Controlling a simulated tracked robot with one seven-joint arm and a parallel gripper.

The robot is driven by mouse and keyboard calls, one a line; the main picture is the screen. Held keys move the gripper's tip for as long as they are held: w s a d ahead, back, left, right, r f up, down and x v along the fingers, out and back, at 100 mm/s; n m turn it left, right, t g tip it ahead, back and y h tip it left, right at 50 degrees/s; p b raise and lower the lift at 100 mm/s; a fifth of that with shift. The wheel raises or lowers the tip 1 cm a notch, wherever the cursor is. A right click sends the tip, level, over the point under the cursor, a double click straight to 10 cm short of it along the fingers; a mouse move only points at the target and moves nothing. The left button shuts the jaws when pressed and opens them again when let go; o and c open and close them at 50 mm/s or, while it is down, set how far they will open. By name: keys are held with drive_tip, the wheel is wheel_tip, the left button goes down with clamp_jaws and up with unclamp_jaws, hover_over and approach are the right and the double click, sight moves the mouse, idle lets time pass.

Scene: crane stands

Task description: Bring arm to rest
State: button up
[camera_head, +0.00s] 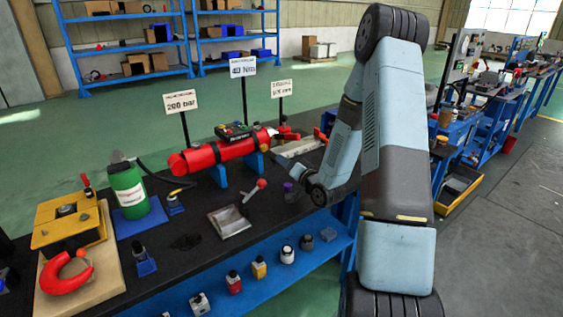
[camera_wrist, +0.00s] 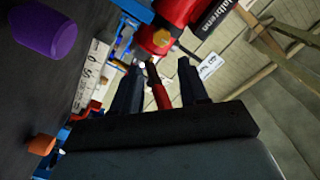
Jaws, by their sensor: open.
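My gripper (camera_wrist: 160,72) is open in the wrist view, with two dark fingers apart. A narrow red part shows in the gap between them, apparently beyond the fingers; nothing looks gripped. In the head view my arm is folded: it rises high on the right, then comes down over the workbench (camera_head: 185,262). Its wrist is low by the bench's right part, near a small purple object (camera_head: 290,188). The purple object also shows at upper left in the wrist view (camera_wrist: 45,32). The fingers are hard to make out in the head view.
A red cylinder (camera_head: 215,152) lies on blue supports left of my wrist. A red-handled lever (camera_head: 255,190), metal tray (camera_head: 229,222) and green bottle (camera_head: 128,190) stand nearby. Small bottles line the lower blue shelf (camera_head: 325,252). Sign posts rise behind. Open floor lies right (camera_head: 500,230).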

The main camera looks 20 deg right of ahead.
drive_tip(key=shift+w+a+r, duration=0.1)
drive_tip(key=shift+r, duration=0.15)
drive_tip(key=s+r+n+g+h, duration=0.25)
drive_tip(key=s+r, duration=0.25)
drive_tip(key=r, duration=0.3)
drive_tip(key=s+r+n+g+h, duration=0.2)
drive_tip(key=s+r+g+h, duration=0.25)
drive_tip(key=r, duration=0.45)
drive_tip(key=s+a+r+g, duration=0.1)
drive_tip(key=s+r, duration=0.1)
drive_tip(key=s, duration=0.7)
drive_tip(key=s+a+r+g+y, duration=0.1)
drive_tip(key=s+a+r+g, duration=0.1)
drive_tip(key=s, duration=0.7)
drive_tip(key=s+a+r+n+g, duration=0.1)
drive_tip(key=s+r, duration=0.3)
drive_tip(key=s, duration=0.5)
drive_tip(key=shift+s+a+g, duration=0.25)
drive_tip(key=shift+a+g, duration=0.05)
drive_tip(key=shift+a, duration=0.05)
